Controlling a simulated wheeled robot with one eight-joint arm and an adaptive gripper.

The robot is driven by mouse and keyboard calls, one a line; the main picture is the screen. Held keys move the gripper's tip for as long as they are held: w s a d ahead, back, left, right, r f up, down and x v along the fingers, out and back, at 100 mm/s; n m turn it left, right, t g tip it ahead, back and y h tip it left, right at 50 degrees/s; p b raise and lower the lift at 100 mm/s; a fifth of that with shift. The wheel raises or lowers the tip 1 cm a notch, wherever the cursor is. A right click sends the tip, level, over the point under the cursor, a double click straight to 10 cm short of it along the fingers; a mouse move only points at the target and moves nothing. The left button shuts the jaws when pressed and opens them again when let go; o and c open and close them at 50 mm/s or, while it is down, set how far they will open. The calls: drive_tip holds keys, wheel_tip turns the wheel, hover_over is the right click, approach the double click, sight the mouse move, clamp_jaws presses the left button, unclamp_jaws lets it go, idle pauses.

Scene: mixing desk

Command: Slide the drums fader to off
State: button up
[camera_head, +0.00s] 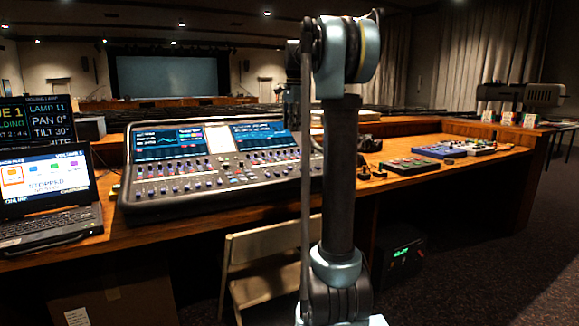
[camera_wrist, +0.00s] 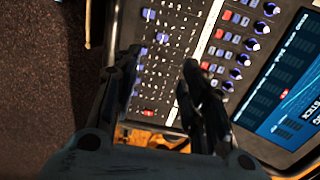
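The mixing desk (camera_head: 215,160) stands on the wooden counter, with lit screens at its back and rows of knobs and faders in front. In the wrist view its fader panel (camera_wrist: 170,50) lies under my gripper (camera_wrist: 161,62). The two dark fingers are spread apart with nothing between them, one on each side of part of the panel. A red cap (camera_wrist: 148,112) shows between the fingers, lower down. The labels are too small to read, so I cannot tell which fader is drums. Whether a fingertip touches the panel is unclear. In the head view my arm covers the desk's right end.
An open laptop (camera_head: 50,190) sits left of the desk, under a dark monitor (camera_head: 48,118). Small control boxes (camera_head: 412,165) lie on the counter to the right. A folding chair (camera_head: 265,255) stands in front. Knobs (camera_wrist: 262,27) and a screen (camera_wrist: 285,100) lie beside the faders.

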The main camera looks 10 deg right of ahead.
approach(290, 167)
drive_tip(key=f, duration=0.5)
drive_tip(key=w+f, duration=0.1)
drive_tip(key=f, duration=0.2)
drive_tip(key=shift+a, duration=0.15)
clamp_jaws()
